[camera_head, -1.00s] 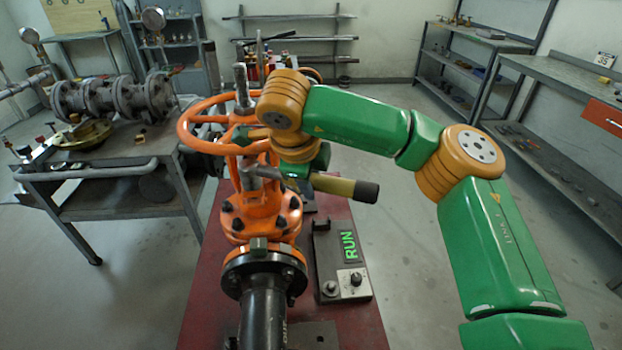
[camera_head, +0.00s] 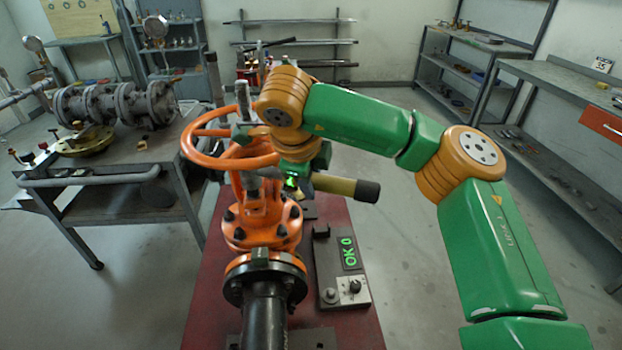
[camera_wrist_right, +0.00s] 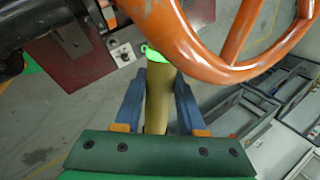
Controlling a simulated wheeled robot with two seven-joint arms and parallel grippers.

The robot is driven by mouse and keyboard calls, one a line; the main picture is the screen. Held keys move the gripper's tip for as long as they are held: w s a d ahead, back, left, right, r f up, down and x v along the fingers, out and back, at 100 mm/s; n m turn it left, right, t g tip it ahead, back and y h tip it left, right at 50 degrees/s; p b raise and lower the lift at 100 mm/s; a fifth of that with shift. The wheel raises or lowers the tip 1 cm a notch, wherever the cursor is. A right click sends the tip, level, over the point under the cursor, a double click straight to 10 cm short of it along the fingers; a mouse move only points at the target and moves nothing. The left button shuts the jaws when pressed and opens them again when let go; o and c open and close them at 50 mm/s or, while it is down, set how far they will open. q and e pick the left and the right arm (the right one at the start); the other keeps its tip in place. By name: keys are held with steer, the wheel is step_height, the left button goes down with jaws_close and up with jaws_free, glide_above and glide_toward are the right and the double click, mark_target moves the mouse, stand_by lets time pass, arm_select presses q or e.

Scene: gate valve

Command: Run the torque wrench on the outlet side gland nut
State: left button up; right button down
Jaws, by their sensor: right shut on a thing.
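The orange gate valve (camera_head: 262,205) stands on the red bench with its handwheel (camera_head: 215,150) on top. My right gripper (camera_wrist_right: 160,82) is shut on the tan handle of the torque wrench (camera_head: 340,185); the black grip end points right. The handle also shows between the blue fingers in the right wrist view (camera_wrist_right: 158,100), with a bright green light at its far end. The wrench head is at the valve's neck below the handwheel, and the gland nut is hidden, so I cannot tell how they meet. The panel (camera_head: 348,252) reads "OK 0". My left gripper is not in view.
The handwheel rim passes close to my right gripper. A grey table (camera_head: 110,160) with a flanged pipe assembly (camera_head: 115,100) stands at the left. Shelving (camera_head: 470,65) and a workbench (camera_head: 560,85) stand at the right. The floor right of the red bench is clear.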

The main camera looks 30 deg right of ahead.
mark_target(368, 186)
steer(key=shift+s+d+f+b, duration=0.15)
steer(key=shift+s+d+b, duration=0.35)
steer(key=shift+d+b, duration=0.1)
steer(key=s+d+b, duration=0.2)
steer(key=s, duration=0.1)
steer(key=shift+d, duration=0.4)
steer(key=s+d, duration=0.3)
steer(key=shift+r, duration=0.25)
steer(key=shift+s+d+f+p, duration=0.1)
steer(key=shift+s+d+p, duration=0.45)
steer(key=shift+s+d, duration=0.95)
steer(key=shift+a, duration=0.1)
